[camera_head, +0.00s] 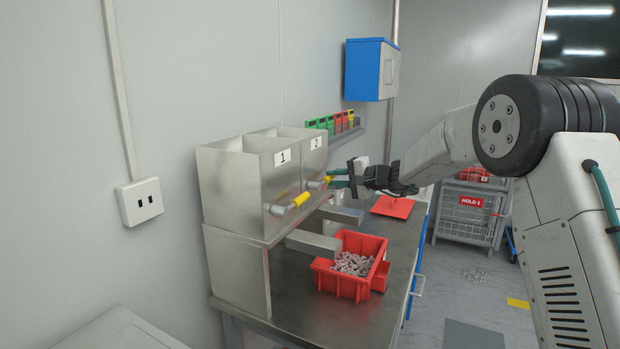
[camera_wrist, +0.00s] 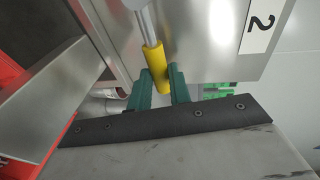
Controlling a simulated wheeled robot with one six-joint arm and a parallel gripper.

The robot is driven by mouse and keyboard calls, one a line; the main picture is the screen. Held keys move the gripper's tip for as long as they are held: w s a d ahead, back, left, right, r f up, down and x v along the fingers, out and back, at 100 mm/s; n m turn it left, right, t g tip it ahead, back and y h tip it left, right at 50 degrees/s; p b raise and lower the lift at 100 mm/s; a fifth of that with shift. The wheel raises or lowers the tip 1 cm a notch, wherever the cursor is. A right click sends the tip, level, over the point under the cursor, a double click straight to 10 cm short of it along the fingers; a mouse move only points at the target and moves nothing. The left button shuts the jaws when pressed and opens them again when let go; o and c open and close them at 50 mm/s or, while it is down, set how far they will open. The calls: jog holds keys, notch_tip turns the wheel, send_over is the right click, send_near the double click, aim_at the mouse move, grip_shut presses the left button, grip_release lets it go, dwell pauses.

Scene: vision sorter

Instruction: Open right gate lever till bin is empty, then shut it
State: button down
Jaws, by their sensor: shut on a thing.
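Two steel hoppers stand on the bench, marked 1 (camera_head: 225,188) and 2 (camera_head: 312,160). Each has a gate lever with a yellow grip at its front. The left gate lever (camera_head: 300,201) is free. My gripper (camera_head: 340,178) is at the right gate lever (camera_head: 328,180), in front of hopper 2. In the wrist view, its green fingers (camera_wrist: 161,88) are shut on that lever's yellow grip (camera_wrist: 155,62), one finger on each side. The inside of both hoppers is hidden from this angle.
Steel chutes (camera_head: 314,246) reach out below the hoppers. A red bin (camera_head: 323,277) holding grey metal parts stands below the left chute. A flat-looking red container (camera_head: 392,207) lies further back. A blue wall cabinet (camera_head: 364,72) hangs behind.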

jog(key=shift+d+f, duration=0.1)
jog(key=shift+f, duration=0.1)
dwell(0.3)
jog(key=c, duration=1.3)
grip_release()
jog(key=shift+d, duration=0.1)
jog(key=shift+r, duration=0.1)
jog(key=v, duration=0.7)
jog(key=shift+s+d, duration=0.1)
jog(key=shift+d, duration=0.1)
jog(key=shift+r, duration=0.1)
